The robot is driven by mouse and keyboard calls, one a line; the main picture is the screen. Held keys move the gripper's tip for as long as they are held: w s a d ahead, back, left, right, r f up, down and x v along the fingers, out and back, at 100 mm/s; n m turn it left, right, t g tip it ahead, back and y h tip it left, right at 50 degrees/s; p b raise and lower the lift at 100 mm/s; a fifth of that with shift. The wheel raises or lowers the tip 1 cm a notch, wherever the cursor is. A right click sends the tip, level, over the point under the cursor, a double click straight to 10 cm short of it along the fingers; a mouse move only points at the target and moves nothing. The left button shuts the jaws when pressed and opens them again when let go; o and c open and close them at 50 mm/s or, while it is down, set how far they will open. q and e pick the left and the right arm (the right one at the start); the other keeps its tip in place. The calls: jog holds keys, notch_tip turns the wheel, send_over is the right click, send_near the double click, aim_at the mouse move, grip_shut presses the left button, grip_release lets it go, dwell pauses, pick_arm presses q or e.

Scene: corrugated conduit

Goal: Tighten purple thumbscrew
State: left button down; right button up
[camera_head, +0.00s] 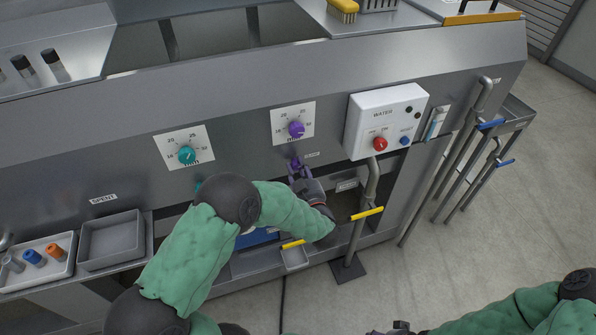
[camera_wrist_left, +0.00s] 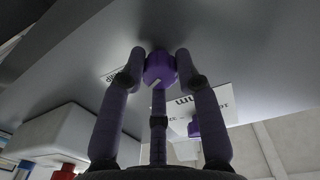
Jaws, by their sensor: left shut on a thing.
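The purple thumbscrew (camera_head: 295,163) sits on the front panel just below the purple dial (camera_head: 296,129). My left gripper (camera_head: 299,172) reaches it from below, its fingers around the knob. In the left wrist view the thumbscrew (camera_wrist_left: 160,68) shows as a faceted purple knob with a pale mark, between the fingertips of the left gripper (camera_wrist_left: 159,62). The gripper is shut on it. My right arm enters at the bottom right of the head view; only a dark bit of what may be the right gripper (camera_head: 400,328) shows at the bottom edge, and its fingers cannot be made out.
A teal dial (camera_head: 187,155) is left of the purple one; a teal knob below it is mostly hidden by my left arm. A white water box (camera_head: 386,118) with red and blue knobs is at the right. A pipe with a yellow handle (camera_head: 367,213) stands close right of my left gripper.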

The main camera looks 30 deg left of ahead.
pick_arm(q)
jog(key=n+b, duration=0.2)
jog(key=n, duration=0.2)
jog(key=shift+w+r, duration=0.1)
jog(key=shift+r, duration=0.05)
jog(key=n+b, duration=0.2)
jog(key=shift+n, duration=0.4)
jog(key=n+b, duration=0.3)
jog(key=shift+a, duration=0.1)
jog(key=shift+r+n+y+b, duration=0.1)
jog(key=shift+n+y+b, duration=0.2)
jog(key=shift+n+b, duration=1.15)
jog(key=shift+n, duration=0.35)
jog(key=c, duration=1.2)
grip_release()
jog(key=o, duration=0.3)
jog(key=shift+s+a, duration=0.1)
jog(key=shift+s, duration=0.1)
